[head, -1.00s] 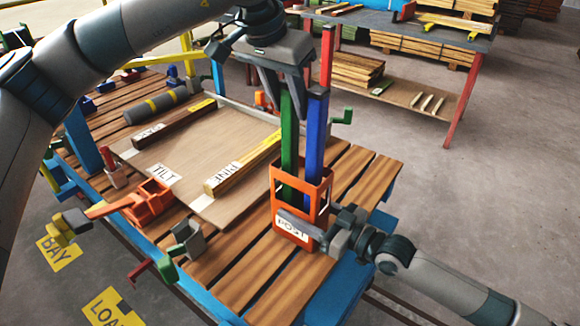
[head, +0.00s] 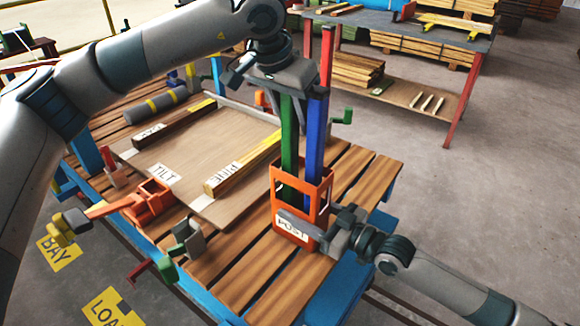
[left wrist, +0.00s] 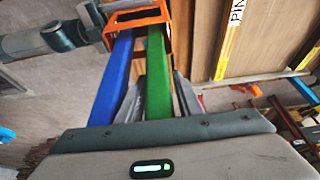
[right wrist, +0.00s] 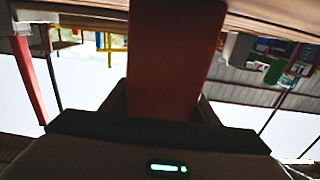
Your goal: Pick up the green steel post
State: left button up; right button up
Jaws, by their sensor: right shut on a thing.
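The green steel post (head: 289,150) stands upright in an orange open-frame holder (head: 274,190) labelled POST. A blue post (head: 315,140) stands close beside it on the right. My left gripper (head: 289,90) is at the top of the green post, pointing down. In the left wrist view, its open fingers lie on either side of the green post (left wrist: 158,85), one of them in the narrow gap beside the blue post (left wrist: 113,80). Contact cannot be told. My right gripper (head: 303,226) is shut on the orange holder, low on its front; the held part (right wrist: 172,60) looks dark red in the right wrist view.
The holder stands on a slatted wooden bench (head: 225,285). A tilted board (head: 215,150) with timber pieces lies to the left. An orange clamp (head: 150,200) is at the bench's left edge. A grey table (head: 440,37) stands behind; floor is clear at right.

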pick_arm(q)
grip_shut()
jog(key=shift+r, duration=0.2)
dwell(0.3)
notch_tip(320, 180, up, 28)
jog(key=shift+f, duration=0.15)
dwell(0.4)
pick_arm(e)
jog(key=o, duration=1.3)
